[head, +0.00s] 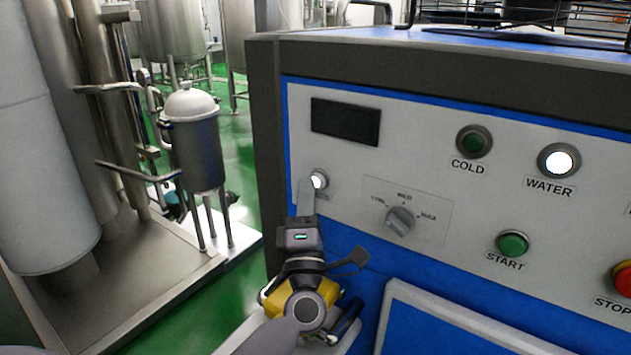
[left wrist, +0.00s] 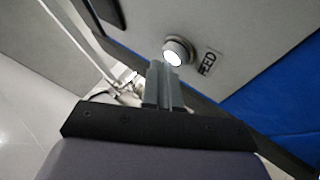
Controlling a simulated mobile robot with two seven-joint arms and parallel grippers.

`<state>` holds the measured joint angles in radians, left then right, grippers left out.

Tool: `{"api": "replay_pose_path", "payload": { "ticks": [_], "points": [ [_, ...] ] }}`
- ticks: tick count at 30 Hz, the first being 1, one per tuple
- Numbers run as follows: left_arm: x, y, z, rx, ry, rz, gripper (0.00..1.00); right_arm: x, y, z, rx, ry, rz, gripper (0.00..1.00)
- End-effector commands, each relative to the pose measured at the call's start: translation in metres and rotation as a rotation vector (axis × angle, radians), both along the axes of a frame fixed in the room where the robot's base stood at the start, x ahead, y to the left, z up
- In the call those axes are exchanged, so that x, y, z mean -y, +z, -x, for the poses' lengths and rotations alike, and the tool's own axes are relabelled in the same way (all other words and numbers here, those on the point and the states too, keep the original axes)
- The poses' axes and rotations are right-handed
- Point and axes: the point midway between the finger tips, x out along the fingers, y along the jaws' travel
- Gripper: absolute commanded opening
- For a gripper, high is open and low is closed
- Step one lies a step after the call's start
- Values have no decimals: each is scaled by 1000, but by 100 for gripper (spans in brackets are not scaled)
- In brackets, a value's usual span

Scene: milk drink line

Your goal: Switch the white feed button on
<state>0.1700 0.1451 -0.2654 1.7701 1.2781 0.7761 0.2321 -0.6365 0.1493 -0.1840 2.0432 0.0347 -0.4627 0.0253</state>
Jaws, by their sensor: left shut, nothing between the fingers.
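The white feed button (head: 319,180) sits on the left part of the machine's grey control panel, lit bright white in a metal ring. In the left wrist view the feed button (left wrist: 177,52) is beside a label reading FEED. My left gripper (head: 306,186) is shut and empty, its fingertips at the button's left edge in the head view. In the left wrist view the shut fingertips (left wrist: 158,66) are just below and left of the button. I cannot tell whether they touch it. My right gripper is not in view.
The panel also holds a dark display (head: 345,121), a rotary knob (head: 400,220), a green COLD button (head: 473,142), a lit white WATER button (head: 559,161), a green START button (head: 513,244) and a red STOP button (head: 624,281). A metal tank (head: 195,150) stands at the left.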

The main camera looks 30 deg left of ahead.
Motion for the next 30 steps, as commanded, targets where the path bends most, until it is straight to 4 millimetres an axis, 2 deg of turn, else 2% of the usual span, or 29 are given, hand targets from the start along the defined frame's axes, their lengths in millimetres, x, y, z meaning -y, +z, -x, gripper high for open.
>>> {"api": "replay_pose_path", "payload": {
  "ticks": [6,17,30],
  "points": [
    [-1,1,12,0,1,-2,0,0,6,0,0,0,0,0],
    [-1,1,15,0,1,-1,0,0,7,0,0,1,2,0],
    [-5,1,58,-1,1,-1,0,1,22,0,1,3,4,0]
  ]
}}
